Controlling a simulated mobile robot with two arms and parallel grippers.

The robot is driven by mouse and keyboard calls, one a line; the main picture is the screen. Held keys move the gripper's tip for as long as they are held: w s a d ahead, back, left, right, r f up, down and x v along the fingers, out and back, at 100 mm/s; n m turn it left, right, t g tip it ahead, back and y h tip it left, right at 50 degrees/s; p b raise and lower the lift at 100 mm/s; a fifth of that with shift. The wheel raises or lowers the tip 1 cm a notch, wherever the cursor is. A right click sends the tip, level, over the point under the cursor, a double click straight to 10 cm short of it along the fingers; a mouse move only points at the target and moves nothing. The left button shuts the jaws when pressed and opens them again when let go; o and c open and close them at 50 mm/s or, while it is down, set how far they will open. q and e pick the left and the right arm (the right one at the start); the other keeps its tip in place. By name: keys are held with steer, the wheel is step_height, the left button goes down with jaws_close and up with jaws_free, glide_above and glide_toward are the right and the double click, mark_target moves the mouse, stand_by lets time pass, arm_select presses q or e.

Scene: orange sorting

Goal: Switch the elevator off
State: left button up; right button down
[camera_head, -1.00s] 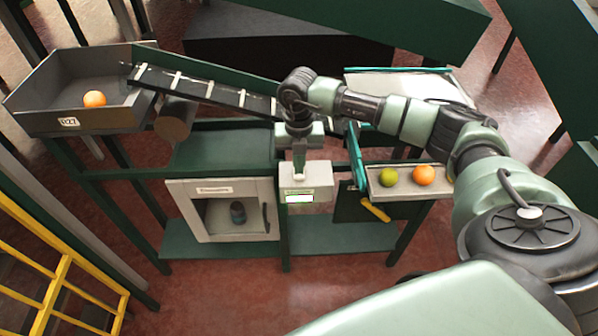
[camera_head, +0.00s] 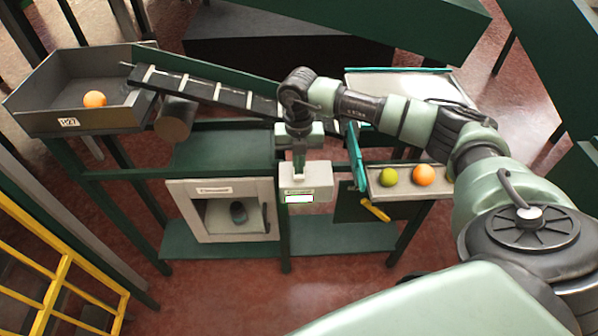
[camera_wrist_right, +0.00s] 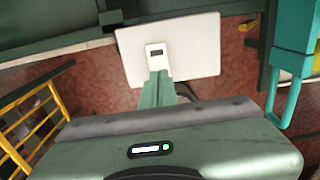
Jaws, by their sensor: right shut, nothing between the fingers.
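The elevator (camera_head: 200,88) is a dark slatted belt sloping down to the right from a grey bin. A pale control box (camera_head: 306,182) with a small white display on its front stands on the green frame. In the right wrist view its pale top (camera_wrist_right: 195,50) carries a small switch plate with a dark inset (camera_wrist_right: 156,51). My right gripper (camera_head: 298,173) points down at the box top, shut and empty. In the right wrist view its fingertips (camera_wrist_right: 156,73) overlap the plate's near edge; I cannot tell whether they touch. My left gripper is not in view.
The grey bin (camera_head: 75,122) holds one orange. A tray (camera_head: 403,193) right of the box holds a green fruit and an orange one. A teal paddle (camera_head: 357,160) stands close by the box. A white cabinet (camera_head: 205,225) is below; yellow railing (camera_head: 50,285) is at lower left.

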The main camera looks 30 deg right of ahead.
steer(key=shift+f+b, duration=0.75)
steer(key=shift+f, duration=0.25)
stand_by(0.8)
steer(key=shift+s, duration=0.1)
steer(key=shift+r+p, duration=0.65)
steer(key=shift+r, duration=0.2)
steer(key=shift+r+p, duration=1.75)
steer(key=shift+r, duration=0.95)
steer(key=shift+f, duration=0.1)
